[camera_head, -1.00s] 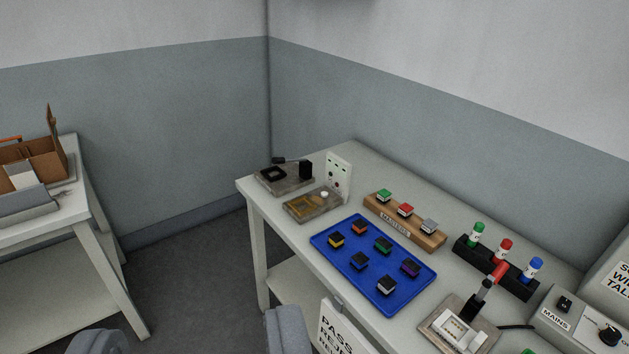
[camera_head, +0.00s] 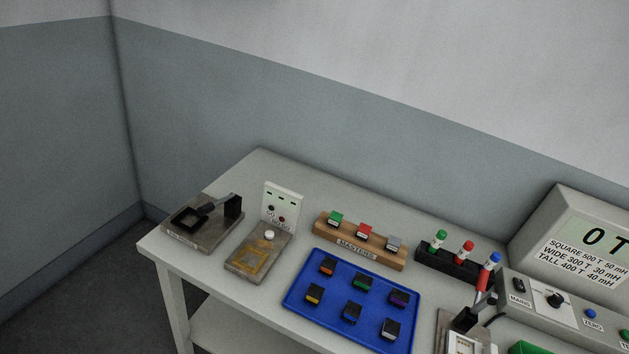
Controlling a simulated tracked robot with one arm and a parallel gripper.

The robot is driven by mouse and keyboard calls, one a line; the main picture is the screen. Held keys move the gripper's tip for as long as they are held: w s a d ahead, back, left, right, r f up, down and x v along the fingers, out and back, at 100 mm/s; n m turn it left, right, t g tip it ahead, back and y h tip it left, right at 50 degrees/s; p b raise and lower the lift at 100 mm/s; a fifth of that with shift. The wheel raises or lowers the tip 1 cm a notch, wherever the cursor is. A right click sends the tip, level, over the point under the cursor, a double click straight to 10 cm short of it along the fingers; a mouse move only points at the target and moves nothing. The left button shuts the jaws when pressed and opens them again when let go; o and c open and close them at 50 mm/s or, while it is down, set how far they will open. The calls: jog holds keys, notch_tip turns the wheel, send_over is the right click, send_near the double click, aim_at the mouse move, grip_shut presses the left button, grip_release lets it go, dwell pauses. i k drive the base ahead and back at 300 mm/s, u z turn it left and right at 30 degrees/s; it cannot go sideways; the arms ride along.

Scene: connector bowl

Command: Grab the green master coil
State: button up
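The green master coil (camera_head: 335,218) is a small block with a green top. It sits at the left end of the wooden rack (camera_head: 333,240) labelled MASTERS on the table. A red-topped master (camera_head: 364,231) and a grey-topped master (camera_head: 394,243) sit to its right on the same rack. A different coil with a dark green top (camera_head: 362,283) lies in the blue tray in front. My gripper is not visible in this view, so its fingers and anything in them cannot be seen.
The blue tray (camera_head: 300,292) holds several coils in front of the rack. A black holder (camera_head: 440,264) with green, red and blue capped pieces stands right. Two fixtures (camera_head: 207,228) (camera_head: 247,262) and a white panel (camera_head: 283,206) stand left. A meter (camera_head: 575,240) stands far right.

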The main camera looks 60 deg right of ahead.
aim_at(334, 220)
jog(key=z, duration=0.35)
jog(key=i, duration=0.9)
jog(key=z, duration=0.6)
